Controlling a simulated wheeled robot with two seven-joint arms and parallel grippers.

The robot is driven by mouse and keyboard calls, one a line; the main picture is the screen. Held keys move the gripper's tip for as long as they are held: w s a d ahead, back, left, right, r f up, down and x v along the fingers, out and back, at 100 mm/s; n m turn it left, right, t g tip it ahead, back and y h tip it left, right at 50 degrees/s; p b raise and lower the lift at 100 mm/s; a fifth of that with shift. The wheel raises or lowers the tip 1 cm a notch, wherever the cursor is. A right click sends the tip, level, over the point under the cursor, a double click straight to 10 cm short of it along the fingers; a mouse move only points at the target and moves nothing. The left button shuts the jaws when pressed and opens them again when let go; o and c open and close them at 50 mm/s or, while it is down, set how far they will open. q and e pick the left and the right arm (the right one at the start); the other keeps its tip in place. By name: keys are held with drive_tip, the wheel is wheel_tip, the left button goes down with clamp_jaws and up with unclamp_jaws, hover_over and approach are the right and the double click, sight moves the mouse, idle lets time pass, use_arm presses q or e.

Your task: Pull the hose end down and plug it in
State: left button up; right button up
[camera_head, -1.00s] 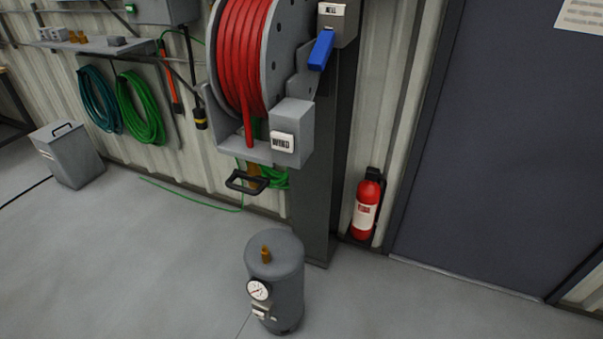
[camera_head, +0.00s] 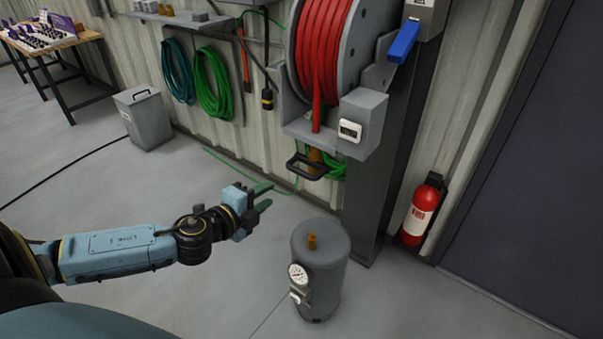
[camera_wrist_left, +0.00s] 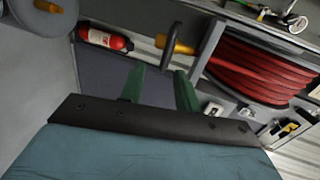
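The hose reel (camera_head: 322,50) holds red hose, whose end hangs at its bottom with a black loop handle (camera_head: 304,168) and a brass fitting (camera_head: 316,157). The handle (camera_wrist_left: 171,55) and brass fitting (camera_wrist_left: 183,47) also show in the left wrist view, just beyond my fingers. A grey tank (camera_head: 318,275) with a gauge and a brass plug (camera_head: 312,240) on top stands on the floor below. My left gripper (camera_head: 266,196) is open and empty, left of and slightly lower than the handle in the head view; its green fingers (camera_wrist_left: 160,88) are apart. My right gripper is out of view.
A blue lever (camera_head: 404,41) is right of the reel. A red extinguisher (camera_head: 419,212) stands by the dark door. Green hose coils (camera_head: 213,84) hang on the wall, with a grey bin (camera_head: 143,118) below left. The floor around the tank is mostly clear.

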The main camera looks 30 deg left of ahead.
sight(300, 174)
use_arm(q)
drive_tip(key=shift+h, duration=0.3)
drive_tip(key=x, duration=0.4)
drive_tip(key=r+x, duration=0.1)
drive_tip(key=x, duration=0.8)
drive_tip(key=shift+w+d+r+p, duration=0.25)
drive_tip(key=shift+d+r+p, duration=0.1)
drive_tip(key=shift+p, duration=0.05)
drive_tip(key=shift+c, duration=0.4)
clamp_jaws()
